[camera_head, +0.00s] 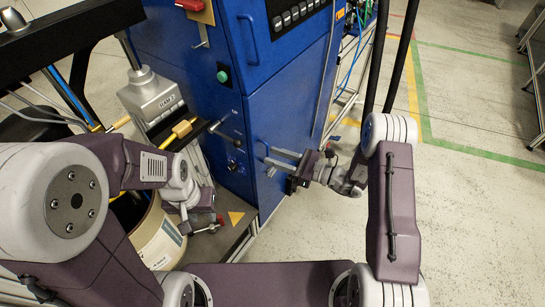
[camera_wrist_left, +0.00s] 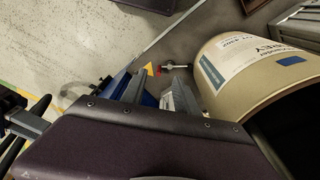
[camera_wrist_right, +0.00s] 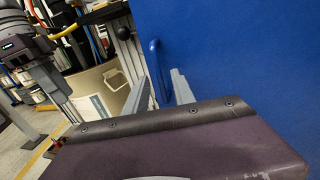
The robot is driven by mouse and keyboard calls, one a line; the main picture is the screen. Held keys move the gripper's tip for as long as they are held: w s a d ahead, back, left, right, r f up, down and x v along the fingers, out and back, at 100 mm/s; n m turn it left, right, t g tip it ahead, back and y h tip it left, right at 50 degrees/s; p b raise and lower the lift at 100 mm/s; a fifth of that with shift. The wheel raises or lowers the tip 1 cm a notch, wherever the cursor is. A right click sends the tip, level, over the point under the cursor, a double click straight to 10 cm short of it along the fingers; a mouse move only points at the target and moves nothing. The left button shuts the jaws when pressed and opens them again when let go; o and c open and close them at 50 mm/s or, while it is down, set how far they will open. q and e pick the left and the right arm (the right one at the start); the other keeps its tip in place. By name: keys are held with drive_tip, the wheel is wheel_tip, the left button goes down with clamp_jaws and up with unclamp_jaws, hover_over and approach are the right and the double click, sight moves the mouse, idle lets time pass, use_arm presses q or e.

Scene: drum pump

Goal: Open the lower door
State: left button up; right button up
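The lower door (camera_head: 285,110) is the flat blue panel on the lower part of the blue cabinet, and it looks closed. Its blue bar handle (camera_wrist_right: 155,72) stands out from the panel in the right wrist view. My right gripper (camera_head: 275,160) is in front of this door with its fingers pointing at the handle. In the right wrist view its fingers are apart, with the handle showing between their tips; I cannot tell if they touch it. My left gripper (camera_wrist_left: 157,80) is open and empty, low beside the drum (camera_wrist_left: 245,75).
An upper blue door with its own handle (camera_head: 249,38) is above. A red-handled fitting (camera_wrist_left: 172,67) lies near the drum. The floor (camera_head: 470,200) on the right is clear.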

drive_tip(key=shift+w+a, duration=0.25)
drive_tip(key=shift+a, duration=0.25)
clamp_jaws()
idle(1.1)
